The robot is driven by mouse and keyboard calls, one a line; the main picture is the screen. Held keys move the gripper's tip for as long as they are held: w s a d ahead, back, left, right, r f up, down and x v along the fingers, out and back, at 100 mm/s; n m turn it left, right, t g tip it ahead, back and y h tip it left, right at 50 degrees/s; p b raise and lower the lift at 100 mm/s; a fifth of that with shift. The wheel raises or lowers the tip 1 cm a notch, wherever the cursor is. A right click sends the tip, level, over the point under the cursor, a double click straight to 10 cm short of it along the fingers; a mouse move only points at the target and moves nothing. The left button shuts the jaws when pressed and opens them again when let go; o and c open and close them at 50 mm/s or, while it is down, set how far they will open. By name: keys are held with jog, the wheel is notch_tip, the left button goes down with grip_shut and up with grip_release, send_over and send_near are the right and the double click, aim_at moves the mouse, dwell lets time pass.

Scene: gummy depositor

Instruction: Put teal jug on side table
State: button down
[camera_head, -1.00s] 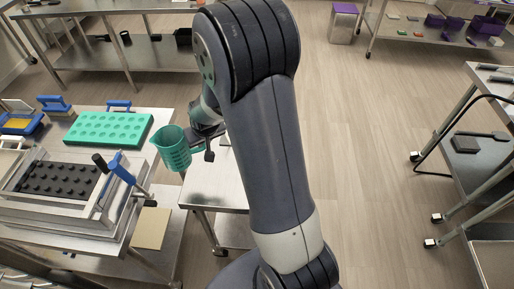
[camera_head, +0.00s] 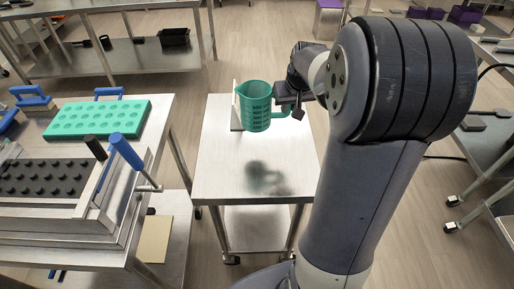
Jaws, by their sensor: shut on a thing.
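The teal jug (camera_head: 255,108) is upright in the head view, with dark measuring marks on its side and its handle to the right. My gripper (camera_head: 285,105) is shut on the jug at its handle side; the fingertips are partly hidden. The jug is held above the side table (camera_head: 225,180), a small steel table with a lower shelf. A dark blurred reflection of the jug and gripper shows on the tabletop, apart from the jug.
At left, a steel bench holds a teal mold tray (camera_head: 98,118), a black mold (camera_head: 45,178) and a frame with blue-handled levers (camera_head: 126,150). The side table's front is clear.

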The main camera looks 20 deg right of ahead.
jog(key=s+d+f+b, duration=0.2)
jog(key=s+d+b, duration=0.35)
jog(key=b, duration=0.95)
send_over(311, 158)
notch_tip(311, 158, down, 10)
jog(key=shift+r, duration=0.25)
jog(key=shift+f, duration=0.2)
jog(key=c, duration=1.4)
grip_release()
jog(key=shift+s, duration=0.1)
jog(key=shift+o, duration=0.2)
jog(key=shift+r, duration=0.15)
jog(key=shift+r+p, duration=0.3)
jog(key=shift+p, duration=0.1)
jog(key=p+v, duration=0.2)
jog(key=v, duration=0.9)
jog(key=shift+s+r, duration=0.2)
